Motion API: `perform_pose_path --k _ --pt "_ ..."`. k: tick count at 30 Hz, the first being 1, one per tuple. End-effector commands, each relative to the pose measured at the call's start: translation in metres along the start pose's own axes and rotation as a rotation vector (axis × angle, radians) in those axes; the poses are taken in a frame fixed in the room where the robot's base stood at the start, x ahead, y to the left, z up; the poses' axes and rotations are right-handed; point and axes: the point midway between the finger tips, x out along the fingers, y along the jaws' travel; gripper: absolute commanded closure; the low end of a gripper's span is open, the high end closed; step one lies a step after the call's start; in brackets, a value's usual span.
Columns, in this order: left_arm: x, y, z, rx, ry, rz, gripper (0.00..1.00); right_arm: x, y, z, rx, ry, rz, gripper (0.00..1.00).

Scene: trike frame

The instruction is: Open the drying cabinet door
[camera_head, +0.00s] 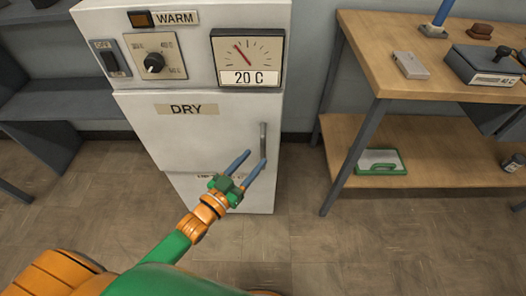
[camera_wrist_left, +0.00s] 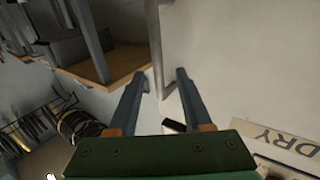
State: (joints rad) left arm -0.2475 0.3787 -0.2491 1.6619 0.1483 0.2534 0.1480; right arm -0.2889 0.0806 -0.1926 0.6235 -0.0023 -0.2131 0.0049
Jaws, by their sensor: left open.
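The white drying cabinet (camera_head: 185,75) stands at the back, left of centre. Its door (camera_head: 195,135), labelled DRY, looks shut. A grey vertical handle (camera_head: 263,140) is on the door's right side. My left gripper (camera_head: 255,158) is open and empty, its blue-grey fingertips close to the handle's lower end. In the left wrist view the fingers (camera_wrist_left: 161,74) are apart over the pale cabinet front (camera_wrist_left: 240,60), with the DRY label (camera_wrist_left: 285,148) at lower right. I cannot tell whether the fingers touch or straddle the handle. My right gripper is not in view.
Above the door are a WARM lamp, a knob (camera_head: 153,63) and a 20 C dial (camera_head: 248,58). A wooden workbench (camera_head: 360,35) with a lower shelf stands right of the cabinet. Dark shelving (camera_head: 35,100) stands left. The floor (camera_head: 400,240) in front is clear.

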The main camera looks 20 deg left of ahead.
Motion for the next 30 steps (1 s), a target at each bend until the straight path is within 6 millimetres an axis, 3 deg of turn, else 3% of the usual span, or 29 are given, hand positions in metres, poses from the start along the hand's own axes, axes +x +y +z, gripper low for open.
perform_pose_path --k 6,16,21,22,30 --pt "0.042 0.000 0.000 0.000 0.000 -0.001 0.50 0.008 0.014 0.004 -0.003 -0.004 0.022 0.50" --pt "0.051 0.000 -0.001 0.000 -0.005 -0.001 0.50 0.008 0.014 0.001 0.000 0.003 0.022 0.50" --pt "0.051 0.000 0.000 0.000 -0.005 -0.001 0.96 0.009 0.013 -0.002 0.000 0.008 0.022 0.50" --pt "0.051 0.000 0.000 0.000 -0.005 -0.001 1.00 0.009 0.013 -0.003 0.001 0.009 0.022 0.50" --pt "0.050 0.000 0.000 0.000 -0.006 -0.002 1.00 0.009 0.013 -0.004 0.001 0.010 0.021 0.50"
